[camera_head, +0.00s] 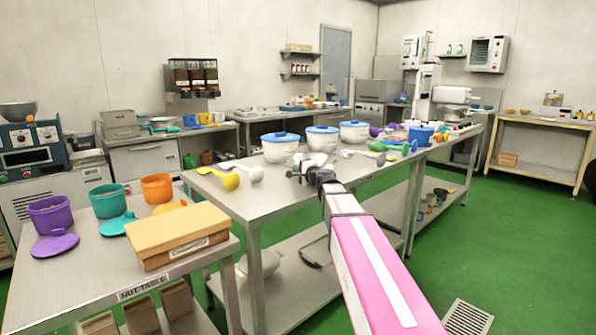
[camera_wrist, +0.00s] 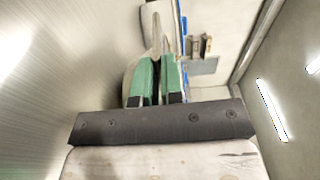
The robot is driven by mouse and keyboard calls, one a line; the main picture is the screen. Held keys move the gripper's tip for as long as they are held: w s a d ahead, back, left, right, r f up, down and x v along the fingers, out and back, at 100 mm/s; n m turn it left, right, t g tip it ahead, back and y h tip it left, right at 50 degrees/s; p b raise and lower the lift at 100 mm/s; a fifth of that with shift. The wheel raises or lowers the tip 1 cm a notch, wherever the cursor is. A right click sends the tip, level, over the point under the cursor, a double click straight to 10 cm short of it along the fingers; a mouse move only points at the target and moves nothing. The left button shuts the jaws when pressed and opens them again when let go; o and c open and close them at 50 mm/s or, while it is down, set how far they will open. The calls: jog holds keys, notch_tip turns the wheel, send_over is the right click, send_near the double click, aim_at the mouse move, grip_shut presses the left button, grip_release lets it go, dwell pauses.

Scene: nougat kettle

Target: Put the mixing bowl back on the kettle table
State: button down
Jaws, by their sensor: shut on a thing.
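My gripper (camera_head: 300,174) is above the near end of the long steel table (camera_head: 235,192), at the far end of my pink arm. In the wrist view its green fingers (camera_wrist: 157,80) are close together, shut on the thin edge of a pale, rounded thing (camera_wrist: 155,30) that looks like the mixing bowl. The fingers hide part of it. In the head view a pale, bowl-like shape (camera_head: 317,160) shows just behind my gripper; I cannot tell whether it touches the tabletop. No label marks the kettle table.
White tubs with blue lids (camera_head: 280,150) stand behind my gripper. Yellow (camera_head: 228,180) and white ladles lie to its left. The nut table (camera_head: 95,275) at front left holds coloured pots and a tan box (camera_head: 178,236). A pale bowl (camera_head: 262,262) is on the lower shelf.

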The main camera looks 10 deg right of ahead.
jog(key=shift+f, duration=0.3)
jog(key=c, duration=1.2)
grip_release()
jog(key=shift+c, duration=0.2)
jog(key=shift+r, duration=0.1)
jog(key=shift+s, duration=0.1)
jog(key=v, duration=1.1)
jog(key=shift+s+d, duration=0.2)
jog(key=shift+s, duration=0.15)
